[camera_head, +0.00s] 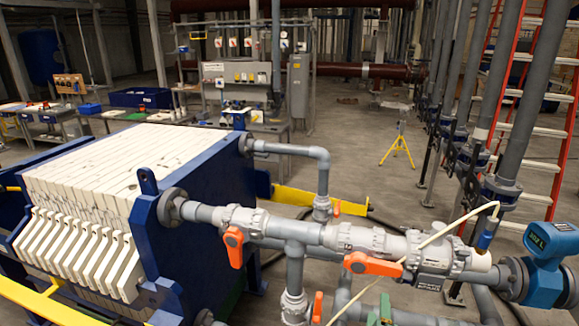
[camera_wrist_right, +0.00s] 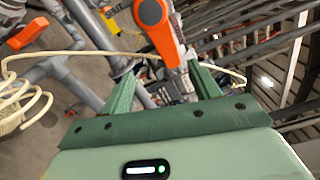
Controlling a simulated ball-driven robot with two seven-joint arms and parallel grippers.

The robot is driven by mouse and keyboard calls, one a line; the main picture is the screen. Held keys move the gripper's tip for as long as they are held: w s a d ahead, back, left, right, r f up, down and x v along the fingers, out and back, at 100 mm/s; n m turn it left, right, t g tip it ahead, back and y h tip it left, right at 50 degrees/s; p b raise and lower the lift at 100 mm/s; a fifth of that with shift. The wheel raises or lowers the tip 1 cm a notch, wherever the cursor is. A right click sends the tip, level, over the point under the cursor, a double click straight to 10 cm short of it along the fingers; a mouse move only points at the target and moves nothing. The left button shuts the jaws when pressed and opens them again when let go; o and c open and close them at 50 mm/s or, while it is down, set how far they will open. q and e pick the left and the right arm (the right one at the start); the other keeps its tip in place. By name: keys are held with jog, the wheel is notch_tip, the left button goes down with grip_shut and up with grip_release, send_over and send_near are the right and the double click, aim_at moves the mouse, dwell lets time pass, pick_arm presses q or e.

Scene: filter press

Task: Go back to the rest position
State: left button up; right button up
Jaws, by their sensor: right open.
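My right gripper (camera_head: 379,310) shows only as small green finger parts at the bottom edge of the head view, below an orange valve handle (camera_head: 372,264). In the right wrist view, its two green fingers (camera_wrist_right: 163,82) stand wide apart with nothing held between them. An orange valve handle (camera_wrist_right: 154,25) lies beyond the fingertips in that view; I cannot tell its exact distance. My left gripper is not in view.
The filter press (camera_head: 205,185) with white plates stands at left. Grey piping (camera_head: 275,228) with valves crosses in front. A thin cream hose (camera_head: 440,234) arches over the pipes. A blue flow meter (camera_head: 548,262) is at right. Open floor lies behind, around a yellow tripod (camera_head: 400,142).

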jog(key=s+a+f+n+g+y+b, duration=0.15)
jog(key=a+f+n+y, duration=0.4)
jog(key=f+n, duration=0.55)
jog(key=s+d+f+n+g+y+b, duration=0.1)
jog(key=s+f+n+g+b, duration=0.35)
jog(key=f, duration=0.75)
jog(key=s+f+n+g+y+b, duration=0.1)
jog(key=s+f+n+b, duration=0.4)
jog(key=s+f, duration=0.5)
pick_arm(q)
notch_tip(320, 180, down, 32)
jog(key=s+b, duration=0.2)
jog(key=b, duration=1.8)
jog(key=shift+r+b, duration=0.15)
jog(key=shift+b, duration=0.15)
pick_arm(e)
jog(key=s+d+f+n+g, duration=0.2)
jog(key=s+d+f+g, duration=0.1)
jog(key=s+f, duration=0.8)
jog(key=s+d+f+n+g+h, duration=0.1)
jog(key=s+d+f+n+g, duration=0.1)
jog(key=s+f, duration=0.9)
jog(key=s+d+f+n+g+h, duration=0.1)
jog(key=s+d+f+n+g, duration=0.2)
jog(key=s+f, duration=0.8)
notch_tip(320, 180, down, 5)
jog(key=shift+s+d+r+g, duration=0.2)
jog(key=shift+s+d+g, duration=0.25)
jog(key=shift+g, duration=0.35)
